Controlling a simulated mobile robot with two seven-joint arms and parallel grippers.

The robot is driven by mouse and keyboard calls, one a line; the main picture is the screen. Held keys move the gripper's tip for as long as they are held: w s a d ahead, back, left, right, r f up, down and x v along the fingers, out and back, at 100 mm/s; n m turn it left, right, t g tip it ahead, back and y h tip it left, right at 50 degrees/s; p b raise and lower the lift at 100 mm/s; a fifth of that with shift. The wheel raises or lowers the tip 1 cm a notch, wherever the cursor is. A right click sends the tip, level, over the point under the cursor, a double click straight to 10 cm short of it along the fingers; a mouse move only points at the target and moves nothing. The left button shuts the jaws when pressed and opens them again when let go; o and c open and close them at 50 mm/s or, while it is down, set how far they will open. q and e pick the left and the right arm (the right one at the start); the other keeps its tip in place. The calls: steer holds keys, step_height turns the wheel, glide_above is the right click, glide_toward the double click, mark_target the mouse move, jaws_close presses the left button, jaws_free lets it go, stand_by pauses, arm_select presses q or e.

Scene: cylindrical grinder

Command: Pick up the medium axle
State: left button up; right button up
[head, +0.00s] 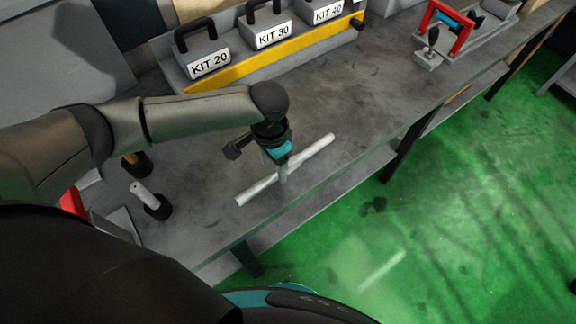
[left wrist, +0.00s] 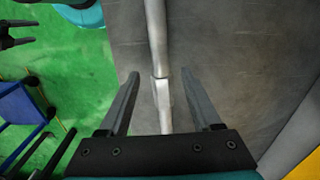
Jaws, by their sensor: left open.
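The axle is a long pale metal rod (head: 318,147) lying flat and diagonally on the grey workbench near its front edge. My left gripper (head: 283,177) points down over the rod's middle. In the left wrist view the open fingers (left wrist: 160,74) stand on either side of the rod (left wrist: 156,30), with a gap on both sides. The rod has a thicker, angular part between the fingers. Which size of axle it is cannot be told. At the left wrist view's upper left edge are dark prongs (left wrist: 18,32), possibly my right gripper, cut off by the frame.
Grey bins marked KIT 20 (head: 209,65), KIT 30 (head: 272,35) and KIT 40 stand behind on a yellow-fronted rack. A short pin in a black holder (head: 152,201) is at left. A red-framed fixture (head: 445,25) is at the back right. Green floor (head: 450,200) lies beyond the bench edge.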

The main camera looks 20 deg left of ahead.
mark_target(274, 174)
arm_select(q)
step_height(274, 174, down, 4)
steer(key=shift+s+a+r+b, duration=0.1)
steer(key=shift+a+r+b, duration=0.05)
steer(key=shift+r+b, duration=0.15)
jaws_close()
stand_by(0.3)
stand_by(0.9)
steer(key=shift+r, duration=0.15)
